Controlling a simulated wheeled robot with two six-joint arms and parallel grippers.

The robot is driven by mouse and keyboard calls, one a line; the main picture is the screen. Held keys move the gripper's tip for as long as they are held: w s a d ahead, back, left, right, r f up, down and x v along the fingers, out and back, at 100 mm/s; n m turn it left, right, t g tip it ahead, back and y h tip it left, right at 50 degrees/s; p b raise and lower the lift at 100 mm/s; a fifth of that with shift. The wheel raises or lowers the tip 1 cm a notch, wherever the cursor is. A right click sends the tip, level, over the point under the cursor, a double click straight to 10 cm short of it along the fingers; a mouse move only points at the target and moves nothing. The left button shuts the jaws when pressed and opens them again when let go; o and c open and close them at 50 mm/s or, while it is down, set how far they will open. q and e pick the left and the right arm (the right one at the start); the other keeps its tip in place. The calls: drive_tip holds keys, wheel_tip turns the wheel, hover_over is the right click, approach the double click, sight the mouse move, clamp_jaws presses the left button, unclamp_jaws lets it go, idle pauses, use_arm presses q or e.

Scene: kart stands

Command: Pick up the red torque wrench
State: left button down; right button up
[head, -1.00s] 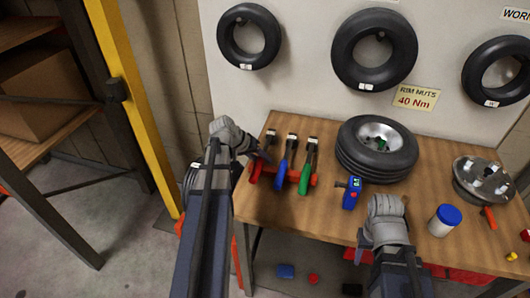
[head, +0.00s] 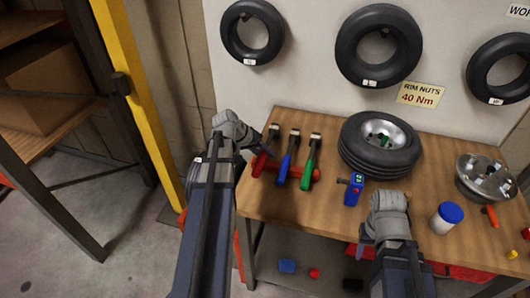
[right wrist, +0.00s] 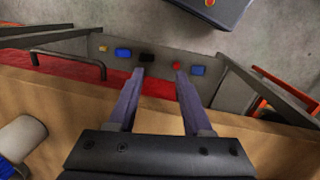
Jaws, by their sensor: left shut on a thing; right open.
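The red torque wrench (head: 260,163) is at the left end of a row of three wrenches on the table, with its dark head toward the wall. A blue wrench (head: 286,168) and a green wrench (head: 311,168) lie to its right. A red rack (head: 298,174) runs under them. My left gripper (head: 265,153) is shut on the red wrench from its left side; its fingers are small and partly hidden.
A wheel (head: 380,146), a blue device (head: 354,189), a white jar with blue lid (head: 447,217) and a metal hub (head: 486,179) stand on the wooden table (head: 290,208). A yellow post (head: 141,110) rises left of my left arm. Small coloured items lie on the shelf below.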

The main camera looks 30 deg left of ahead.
use_arm(q)
wheel_tip(320, 180, up, 9)
drive_tip(key=p, duration=0.9)
drive_tip(key=shift+r, duration=0.35)
